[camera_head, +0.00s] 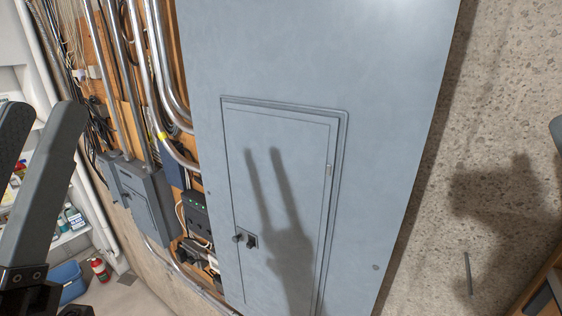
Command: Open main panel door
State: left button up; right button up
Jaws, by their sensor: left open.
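The grey main panel (390,60) fills the middle of the head view. Its rectangular door (290,130) lies flush in the frame and looks closed. A small dark latch or knob (250,240) sits near the door's left edge, low down. A small hinge (329,170) shows on the right edge. My left gripper (38,120) is at the far left, its two dark fingers apart and empty, well away from the latch. A gripper-shaped shadow falls across the door. My right gripper cannot be made out; only a dark edge shows at the far right.
Metal conduits (150,70) and smaller grey boxes (148,200) line the wall left of the panel. A shelf with bottles (74,216), a blue bin (68,280) and a red extinguisher-like canister (100,269) stand further left. Bare concrete wall (500,110) lies right.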

pick_arm(q)
jog(key=h, duration=0.1)
jog(key=n+g+h+b, duration=0.35)
jog(key=g+b, duration=0.25)
jog(key=b, duration=0.8)
send_near(235, 242)
jog(key=v, duration=0.3)
jog(key=shift+m, duration=0.25)
jog(key=p+x, duration=0.1)
jog(key=x, duration=1)
jog(key=shift+w+r+p, duration=0.1)
jog(key=shift+w+p, duration=0.2)
jog(key=shift+c, duration=0.3)
grip_shut()
